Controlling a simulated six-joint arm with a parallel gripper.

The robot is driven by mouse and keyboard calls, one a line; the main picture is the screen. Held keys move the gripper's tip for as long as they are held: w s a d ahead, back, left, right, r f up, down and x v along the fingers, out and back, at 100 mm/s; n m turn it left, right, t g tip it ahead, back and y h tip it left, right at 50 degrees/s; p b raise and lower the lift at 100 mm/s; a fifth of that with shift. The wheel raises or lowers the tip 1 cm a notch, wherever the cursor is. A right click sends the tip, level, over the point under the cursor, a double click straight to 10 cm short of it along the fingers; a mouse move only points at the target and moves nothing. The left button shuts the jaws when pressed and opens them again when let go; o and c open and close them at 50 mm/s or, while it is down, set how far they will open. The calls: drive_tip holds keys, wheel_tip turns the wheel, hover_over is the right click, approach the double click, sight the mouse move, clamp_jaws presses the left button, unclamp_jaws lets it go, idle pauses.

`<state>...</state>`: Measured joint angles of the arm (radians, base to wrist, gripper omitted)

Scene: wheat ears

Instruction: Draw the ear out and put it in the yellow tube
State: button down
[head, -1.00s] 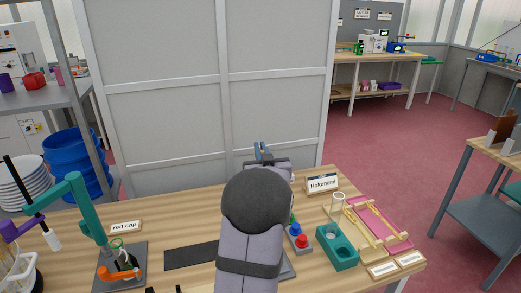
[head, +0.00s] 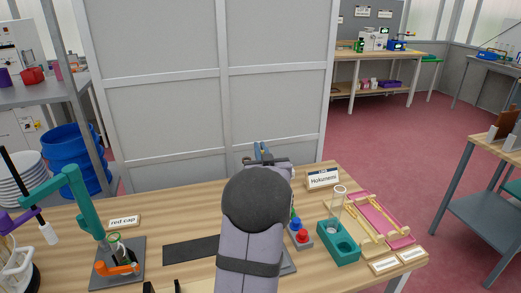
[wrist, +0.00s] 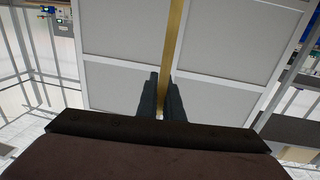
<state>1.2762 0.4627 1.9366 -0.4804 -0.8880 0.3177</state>
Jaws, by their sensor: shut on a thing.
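In the wrist view my gripper (wrist: 161,95) has two dark fingers closed on a thin yellow-tan stalk (wrist: 174,45), seemingly the ear. The stalk runs up out of the frame, so its head is not visible; its lower part is hidden between the fingers. I cannot make out a yellow tube.
A pink mat (head: 384,212) with a pale wooden frame lies right of the teal block. A button box (head: 300,238) with red and blue tops stands left of it. A teal stand (head: 75,195) and a flask (head: 118,248) are at the left. A dark strip (head: 190,252) lies mid-table.

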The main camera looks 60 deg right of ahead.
wheel_tip(320, 180, down, 6)
drive_tip(key=b, duration=0.5)
drive_tip(key=shift+f+b, duration=0.2)
drive_tip(key=shift+b, duration=0.1)
idle(1.2)
drive_tip(key=c, duration=1.8)
unclamp_jaws()
drive_tip(key=b+v, duration=0.2)
drive_tip(key=v, duration=0.5)
drive_tip(key=shift+s+a, duration=0.15)
